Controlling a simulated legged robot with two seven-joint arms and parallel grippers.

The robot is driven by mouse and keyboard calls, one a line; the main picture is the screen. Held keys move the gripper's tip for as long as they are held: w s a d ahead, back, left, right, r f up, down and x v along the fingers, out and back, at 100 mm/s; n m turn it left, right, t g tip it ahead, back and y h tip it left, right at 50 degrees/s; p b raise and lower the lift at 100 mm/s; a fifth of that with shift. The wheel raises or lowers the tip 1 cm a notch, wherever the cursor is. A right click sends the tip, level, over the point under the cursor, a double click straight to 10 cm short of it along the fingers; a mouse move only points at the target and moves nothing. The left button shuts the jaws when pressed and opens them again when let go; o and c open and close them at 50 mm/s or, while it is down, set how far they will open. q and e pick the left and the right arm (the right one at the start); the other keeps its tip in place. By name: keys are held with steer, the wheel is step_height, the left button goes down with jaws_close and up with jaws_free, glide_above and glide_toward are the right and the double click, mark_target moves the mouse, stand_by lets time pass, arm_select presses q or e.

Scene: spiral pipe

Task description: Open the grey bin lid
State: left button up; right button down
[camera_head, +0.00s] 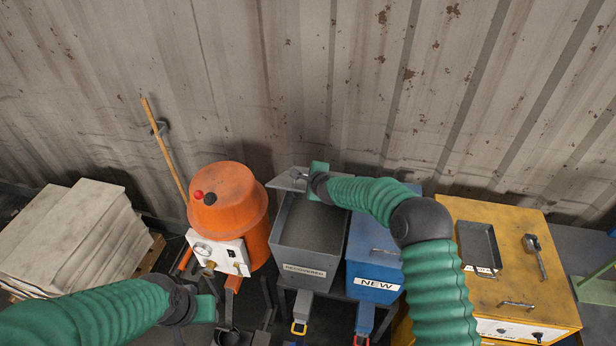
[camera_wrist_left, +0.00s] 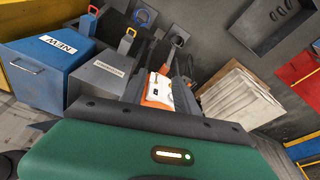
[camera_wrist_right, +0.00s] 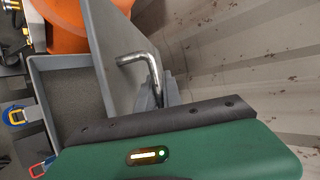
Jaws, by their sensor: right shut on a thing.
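The grey bin (camera_head: 308,255) labelled "RECOVERED" stands between the orange machine and the blue bin. Its top is open and grainy dark material shows inside. Its grey lid (camera_head: 290,178) is raised at the back edge, toward the wall; in the right wrist view the lid (camera_wrist_right: 115,50) stands steeply beside the opening. My right gripper (camera_head: 303,177) is shut on the lid's bent metal handle (camera_wrist_right: 133,58), with the fingertips partly hidden behind the gripper's edge.
The blue bin (camera_head: 372,270) labelled "NEW" stands right of the grey bin, its lid down. The orange machine (camera_head: 228,200) is close on the left. A yellow cabinet (camera_head: 510,285) stands at right, and the corrugated wall (camera_head: 300,80) is close behind the lid.

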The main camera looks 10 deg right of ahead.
stand_by(0.3)
arm_select(q)
steer(key=shift+w+f, duration=0.1)
steer(key=shift+f, duration=0.05)
steer(key=c, duration=0.4)
steer(key=w+f+n, duration=0.1)
steer(key=w+d+f+n, duration=0.1)
steer(key=w+f, duration=0.1)
steer(key=shift+f+n, duration=0.15)
steer(key=shift+n, duration=0.25)
jaws_close()
steer(key=w+d+f+n+t+h, duration=0.4)
steer(key=w+d+f+n, duration=0.4)
steer(key=w+d+n, duration=0.3)
steer(key=w+r+n+t, duration=0.3)
steer(key=w+n, duration=0.6)
steer(key=w, duration=0.2)
steer(key=w+d+r+n+t, duration=0.1)
steer(key=w+r+n+t, duration=0.2)
steer(key=w+n, duration=0.6)
steer(key=shift+w+d+r+n+t, duration=0.15)
steer(key=shift+w+r+n+t, duration=0.15)
steer(key=shift+w, duration=1.25)
